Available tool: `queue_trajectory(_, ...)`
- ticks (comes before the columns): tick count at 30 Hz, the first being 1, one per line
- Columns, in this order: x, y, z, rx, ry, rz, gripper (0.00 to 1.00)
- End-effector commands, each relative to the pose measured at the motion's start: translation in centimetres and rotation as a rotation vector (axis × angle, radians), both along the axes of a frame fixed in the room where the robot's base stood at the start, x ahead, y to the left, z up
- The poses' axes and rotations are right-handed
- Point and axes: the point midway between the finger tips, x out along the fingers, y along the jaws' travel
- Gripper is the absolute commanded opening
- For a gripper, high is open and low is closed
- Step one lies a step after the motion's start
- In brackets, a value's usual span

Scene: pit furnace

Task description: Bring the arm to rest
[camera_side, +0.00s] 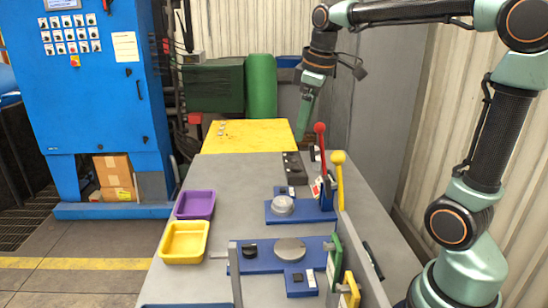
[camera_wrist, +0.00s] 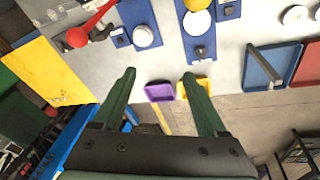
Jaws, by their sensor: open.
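My gripper (camera_side: 304,118) hangs at the end of my raised arm, over the far end of the grey table (camera_side: 235,170), near the yellow panel (camera_side: 248,136). In the wrist view its two green fingers (camera_wrist: 159,77) are spread apart with nothing between them. The gap looks toward the purple tray (camera_wrist: 159,92) and the table edge. The fingers look clear of everything; their exact height above the table is hard to tell.
A red-knobbed lever (camera_side: 320,130) and a yellow-knobbed lever (camera_side: 339,158) stand upright near the gripper. Blue plates with round grey knobs (camera_side: 289,250), the purple tray (camera_side: 195,205) and a yellow tray (camera_side: 184,242) are on the table. A blue cabinet (camera_side: 105,100) stands at left.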

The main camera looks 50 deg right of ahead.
Motion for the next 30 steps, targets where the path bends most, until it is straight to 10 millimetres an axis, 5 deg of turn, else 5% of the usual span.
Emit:
queue_trajectory(6, -4.3, 5.0, -1.9, 0.068, -0.135, -0.167, 0.75)
queue_trajectory(12, -7.2, 7.7, -4.5, 0.15, -0.224, -0.293, 0.75)
queue_trajectory(30, -8.4, 8.8, -6.0, 0.197, -0.259, -0.358, 0.75)
